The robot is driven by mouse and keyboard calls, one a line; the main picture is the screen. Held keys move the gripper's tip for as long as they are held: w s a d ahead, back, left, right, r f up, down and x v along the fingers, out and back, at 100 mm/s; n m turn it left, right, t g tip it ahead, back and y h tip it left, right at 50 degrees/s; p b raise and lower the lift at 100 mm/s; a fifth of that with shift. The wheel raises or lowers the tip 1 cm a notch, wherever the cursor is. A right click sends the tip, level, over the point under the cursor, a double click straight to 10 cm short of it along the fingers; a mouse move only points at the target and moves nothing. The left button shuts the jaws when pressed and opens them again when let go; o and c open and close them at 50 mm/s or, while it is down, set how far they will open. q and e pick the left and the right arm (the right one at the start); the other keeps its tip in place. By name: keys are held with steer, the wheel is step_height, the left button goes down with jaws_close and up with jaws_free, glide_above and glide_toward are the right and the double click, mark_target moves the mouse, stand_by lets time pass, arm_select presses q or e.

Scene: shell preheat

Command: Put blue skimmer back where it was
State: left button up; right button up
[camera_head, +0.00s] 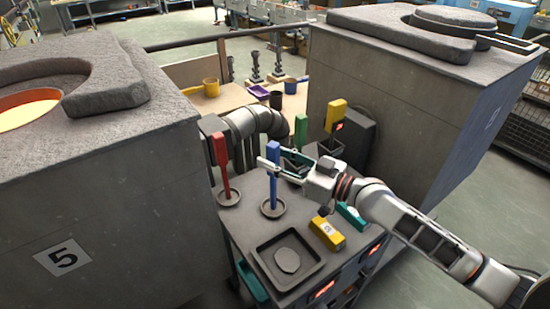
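The blue skimmer (273,186) stands upright, its lower end over a round dish (264,212) on the grey cart top; whether it touches the dish is unclear. My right gripper (271,157) reaches in from the right, with its fingertips at the skimmer's upper blue handle. One fingertip passes in front of the handle; the other is partly hidden, so I cannot tell whether they are closed on it.
A red skimmer (222,165) stands in another round dish to the left. Green (301,130) and yellow (335,113) handles stand behind. A square tray (262,262) and a yellow block (327,233) lie in front. Large grey furnaces (110,210) (400,110) flank the cart.

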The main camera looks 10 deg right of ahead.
steer(key=shift+r, duration=0.1)
steer(key=shift+r, duration=0.15)
steer(key=b+v, duration=0.3)
steer(key=v, duration=0.9)
stand_by(0.4)
